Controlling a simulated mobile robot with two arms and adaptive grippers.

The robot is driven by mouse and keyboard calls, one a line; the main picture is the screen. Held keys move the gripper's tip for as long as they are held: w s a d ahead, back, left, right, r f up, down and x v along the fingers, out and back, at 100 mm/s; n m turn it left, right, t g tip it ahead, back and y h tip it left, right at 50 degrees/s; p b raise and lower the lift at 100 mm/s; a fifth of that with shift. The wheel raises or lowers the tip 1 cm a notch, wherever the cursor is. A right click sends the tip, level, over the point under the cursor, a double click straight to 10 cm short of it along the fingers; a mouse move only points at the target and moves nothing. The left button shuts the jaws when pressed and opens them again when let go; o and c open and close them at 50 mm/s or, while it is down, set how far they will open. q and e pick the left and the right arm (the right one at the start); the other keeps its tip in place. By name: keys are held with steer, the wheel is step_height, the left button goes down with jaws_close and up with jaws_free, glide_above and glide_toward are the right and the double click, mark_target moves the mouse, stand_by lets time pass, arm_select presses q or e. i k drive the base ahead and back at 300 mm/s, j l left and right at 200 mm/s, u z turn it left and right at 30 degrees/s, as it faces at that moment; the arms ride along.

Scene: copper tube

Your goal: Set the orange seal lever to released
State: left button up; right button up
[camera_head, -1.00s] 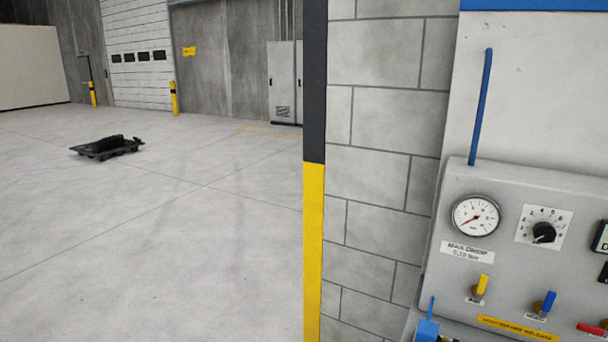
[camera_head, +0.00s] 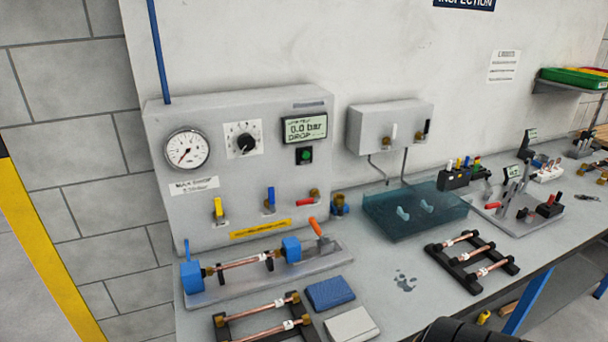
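The orange lever (camera_head: 316,228) stands at the right end of a grey test fixture (camera_head: 215,293) on the bench. It tilts up and to the left, next to the right blue block (camera_head: 291,249). A copper tube (camera_head: 240,264) lies across the fixture between this block and the left blue block (camera_head: 190,277). The lever is free of any gripper. No gripper fingers show in the head view. A black rounded shape at the bottom edge may be part of my arm.
A panel (camera_head: 165,225) with gauge, dial, display and coloured valves stands behind the fixture. A tube rack (camera_head: 226,330), blue pad (camera_head: 330,292) and white pad (camera_head: 351,326) lie in front. A teal tray (camera_head: 385,226) and another rack (camera_head: 470,279) are to the right.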

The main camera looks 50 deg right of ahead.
mark_target(312, 220)
steer(key=z, duration=1.6)
